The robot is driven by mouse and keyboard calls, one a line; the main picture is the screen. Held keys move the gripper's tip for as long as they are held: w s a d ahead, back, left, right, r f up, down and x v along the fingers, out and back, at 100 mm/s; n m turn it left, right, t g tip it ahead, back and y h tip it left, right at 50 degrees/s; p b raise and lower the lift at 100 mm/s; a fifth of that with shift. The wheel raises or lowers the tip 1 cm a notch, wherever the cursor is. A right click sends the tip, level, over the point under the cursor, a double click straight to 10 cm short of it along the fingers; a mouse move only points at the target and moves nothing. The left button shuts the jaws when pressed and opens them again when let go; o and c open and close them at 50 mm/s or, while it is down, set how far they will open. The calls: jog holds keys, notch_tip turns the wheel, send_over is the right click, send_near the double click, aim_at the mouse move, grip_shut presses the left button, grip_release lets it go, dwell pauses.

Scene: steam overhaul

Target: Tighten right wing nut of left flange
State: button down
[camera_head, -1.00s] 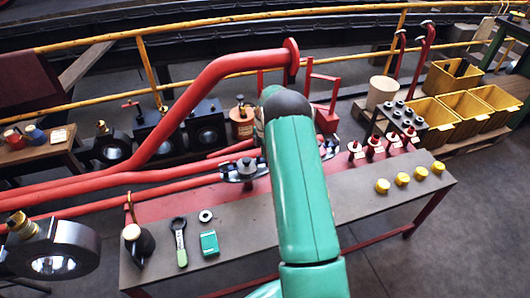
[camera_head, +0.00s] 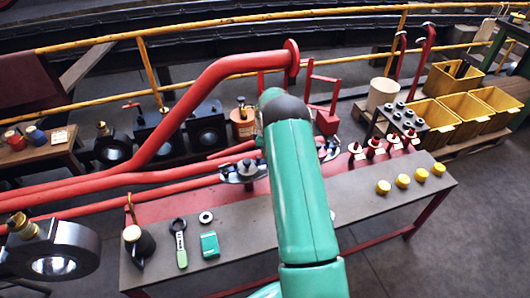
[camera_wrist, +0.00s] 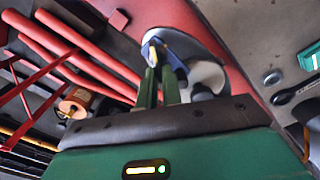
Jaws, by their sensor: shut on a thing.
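The left flange (camera_head: 245,172) is a grey disc-shaped fitting with a knob on top, on the red back strip of the bench, partly covered by my arm. In the wrist view a pale flange disc (camera_wrist: 208,76) lies just beyond my fingers. My gripper (camera_wrist: 160,72) shows there as two upright green fingers, shut on a small part at the flange edge, which appears to be the right wing nut (camera_wrist: 153,50). The fingers hide most of this nut. In the head view my green arm hides my gripper and that side of the flange.
A second flange (camera_head: 328,149) sits right of my arm. Red pipes run left of the flange. Yellow caps (camera_head: 402,181) and red-handled parts (camera_head: 374,147) stand on the right.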

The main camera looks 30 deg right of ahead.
jog(key=m, duration=0.6)
jog(key=shift+w+d+m, duration=0.25)
jog(key=shift+d+m, duration=0.25)
jog(key=shift+m, duration=0.9)
jog(key=shift+d+m, duration=0.15)
jog(key=shift+m, duration=0.95)
jog(key=c, duration=1.6)
grip_release()
jog(key=shift+o, duration=0.2)
jog(key=shift+s, duration=0.1)
notch_tip(320, 180, up, 14)
jog(key=shift+f, duration=0.1)
